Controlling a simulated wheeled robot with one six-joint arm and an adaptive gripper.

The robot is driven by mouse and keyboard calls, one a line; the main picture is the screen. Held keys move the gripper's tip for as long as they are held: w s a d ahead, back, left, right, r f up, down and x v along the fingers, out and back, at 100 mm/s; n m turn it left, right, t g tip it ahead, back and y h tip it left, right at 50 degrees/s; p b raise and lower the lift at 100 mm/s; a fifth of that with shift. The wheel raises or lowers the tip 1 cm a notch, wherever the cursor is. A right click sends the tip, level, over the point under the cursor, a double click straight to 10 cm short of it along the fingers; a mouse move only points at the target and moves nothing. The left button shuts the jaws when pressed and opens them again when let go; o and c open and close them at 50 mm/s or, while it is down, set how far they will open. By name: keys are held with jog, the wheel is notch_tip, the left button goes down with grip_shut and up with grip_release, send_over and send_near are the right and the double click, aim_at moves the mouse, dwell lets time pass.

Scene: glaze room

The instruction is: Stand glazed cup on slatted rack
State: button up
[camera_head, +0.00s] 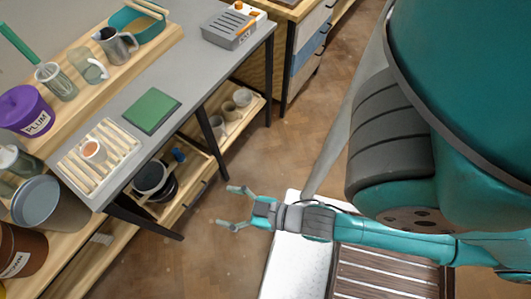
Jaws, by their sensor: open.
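A small pale cup with an orange-brown inside (92,152) stands on a pale slatted rack (112,143) at the near left end of the grey table. The cup looks upright. A second slatted surface, dark brown (385,262), lies low at the bottom right, partly hidden by my arm; I see no cup on it. My gripper (226,206) is open and empty, its fingers spread toward the left. It is over the floor, to the right of the table and well apart from the cup and the pale rack.
A green mat (152,111) lies beside the pale rack. A grey box with orange knobs (233,26) stands at the far end. Pitchers, a glass jar and a purple tub (26,110) line the wooden shelf. A white surface (292,265) is below my arm.

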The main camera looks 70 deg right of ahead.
jog(key=r+v, duration=0.2)
jog(key=v, duration=1)
jog(key=shift+w+d, duration=0.15)
jog(key=shift+w, duration=0.2)
jog(key=shift+r, duration=0.1)
dwell(0.4)
